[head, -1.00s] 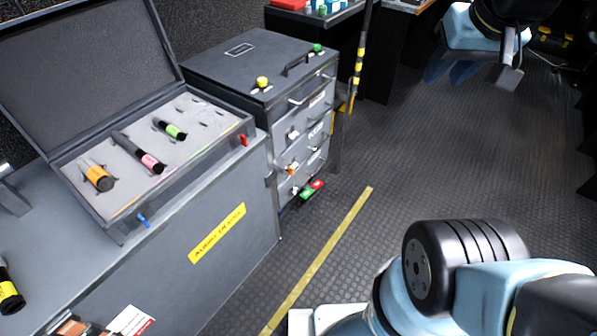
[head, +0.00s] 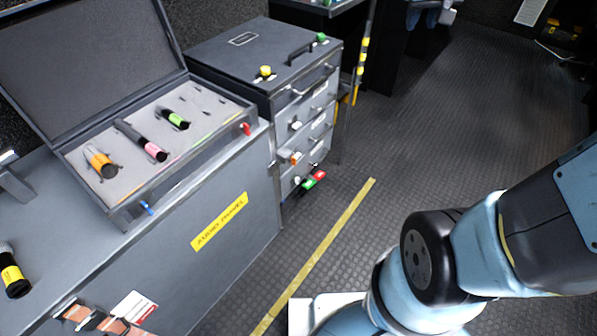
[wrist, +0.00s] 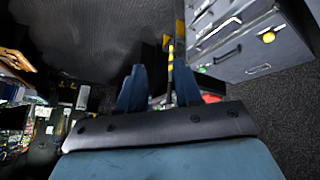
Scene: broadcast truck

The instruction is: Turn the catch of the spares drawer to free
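The grey drawer cabinet (head: 225,52) stands left of centre in the head view, its drawer fronts facing right. The fronts carry bar handles, labels too small to read, and small catches: a white one (head: 296,125), an orange one (head: 296,158) and a pale one low down (head: 297,181). I cannot tell which drawer is the spares drawer. The cabinet also shows upside down at the upper right of the wrist view (wrist: 240,52). My gripper (wrist: 160,88) is open and empty, its blue fingers apart. In the head view its end (head: 432,16) is cut by the top edge, away from the drawers.
An open foam-lined case (head: 75,160) with several coloured cylinders lies on the grey bench left of the cabinet. Red and green blocks (head: 314,179) show low by the drawers. A yellow-black striped pole (head: 362,58) stands behind the cabinet. The floor (head: 420,140) to its right is clear.

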